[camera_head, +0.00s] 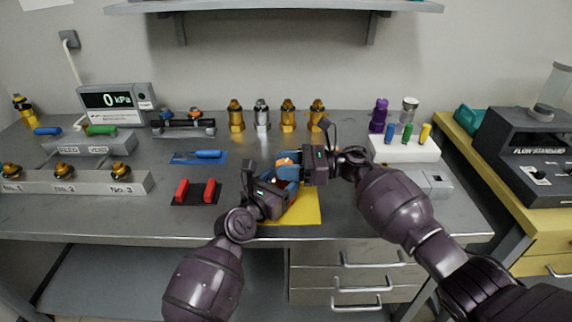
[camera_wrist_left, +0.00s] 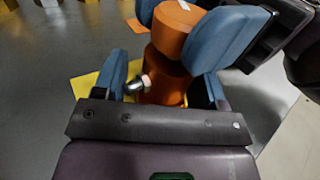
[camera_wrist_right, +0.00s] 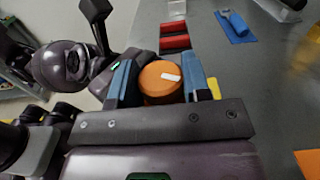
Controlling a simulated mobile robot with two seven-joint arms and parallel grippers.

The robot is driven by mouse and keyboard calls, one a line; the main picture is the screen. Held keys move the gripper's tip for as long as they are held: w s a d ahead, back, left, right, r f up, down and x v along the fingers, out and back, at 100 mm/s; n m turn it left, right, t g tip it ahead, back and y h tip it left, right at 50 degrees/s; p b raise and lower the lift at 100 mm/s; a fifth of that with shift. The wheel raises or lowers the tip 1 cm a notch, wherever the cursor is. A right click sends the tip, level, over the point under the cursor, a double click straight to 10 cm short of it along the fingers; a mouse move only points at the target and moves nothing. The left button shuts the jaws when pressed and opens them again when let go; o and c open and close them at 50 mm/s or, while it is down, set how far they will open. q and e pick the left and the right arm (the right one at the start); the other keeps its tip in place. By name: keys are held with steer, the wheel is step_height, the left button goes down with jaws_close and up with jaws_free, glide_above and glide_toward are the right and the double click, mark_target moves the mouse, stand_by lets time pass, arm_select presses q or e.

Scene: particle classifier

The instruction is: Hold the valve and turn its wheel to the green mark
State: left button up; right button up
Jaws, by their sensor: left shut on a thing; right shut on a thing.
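The orange valve stands over the yellow mat (camera_head: 308,208), largely hidden by my grippers in the head view. Its orange body (camera_wrist_left: 165,78), with a silver fitting on its side, is between the blue fingers of my left gripper (camera_wrist_left: 160,88), which is shut on it. Its round orange wheel (camera_wrist_right: 160,84) carries a white mark on top. My right gripper (camera_wrist_right: 160,80) is shut on the wheel, one blue finger on each side; it also shows in the head view (camera_head: 286,161). I cannot make out a green mark on the valve.
A pad with red blocks (camera_head: 196,191) and a blue-handled tool (camera_head: 200,156) lie to the left. Several brass fittings (camera_head: 288,116) line the back. A white rack (camera_head: 404,149) stands right. A display (camera_head: 117,101) reads 0 kPa. The table's front edge is close.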

steer(key=shift+f+n+g+h, duration=0.1)
steer(key=shift+n+g+h, duration=0.25)
steer(key=shift+n+g, duration=1)
steer(key=shift+n+g+h, duration=0.35)
steer(key=shift+n+g, duration=0.4)
steer(key=shift+g, duration=1.2)
steer(key=shift+n+g+h, duration=0.3)
steer(key=shift+n+g, duration=0.1)
steer(key=shift+g, duration=0.2)
steer(key=o, duration=0.9)
steer(key=shift+o, duration=0.2)
steer(key=shift+r, duration=0.2)
step_height(320, 180, up, 10)
steer(key=shift+f, duration=0.1)
